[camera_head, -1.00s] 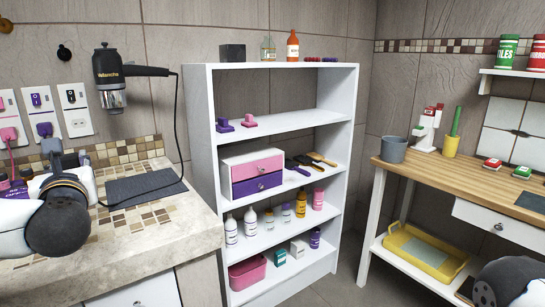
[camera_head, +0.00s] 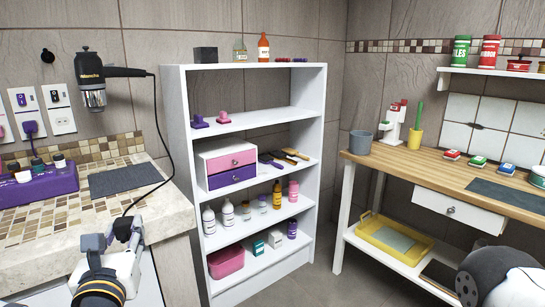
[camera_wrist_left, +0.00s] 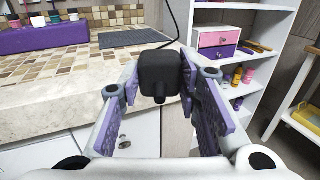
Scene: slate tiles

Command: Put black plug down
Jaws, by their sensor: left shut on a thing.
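The black plug (camera_wrist_left: 160,72) is held between the purple-padded fingers of my left gripper (camera_head: 116,238). In the wrist view its dark body fills the gap between the fingertips. In the head view the black plug (camera_head: 123,229) is small and partly covered by the gripper. Its black cord (camera_head: 163,150) runs up to the black hair dryer (camera_head: 93,90) on the wall. The gripper is in front of the stone counter (camera_head: 172,206), near its front right corner, and the plug is in the air. My right gripper is out of view.
A white shelf unit (camera_head: 260,133) stands right of the counter; a purple plug (camera_head: 199,122) and pink plug (camera_head: 223,117) sit on its upper shelf with free room beside them. A dark mat (camera_head: 125,180) and purple rack (camera_head: 40,187) lie on the counter. A wooden workbench (camera_head: 415,167) is at right.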

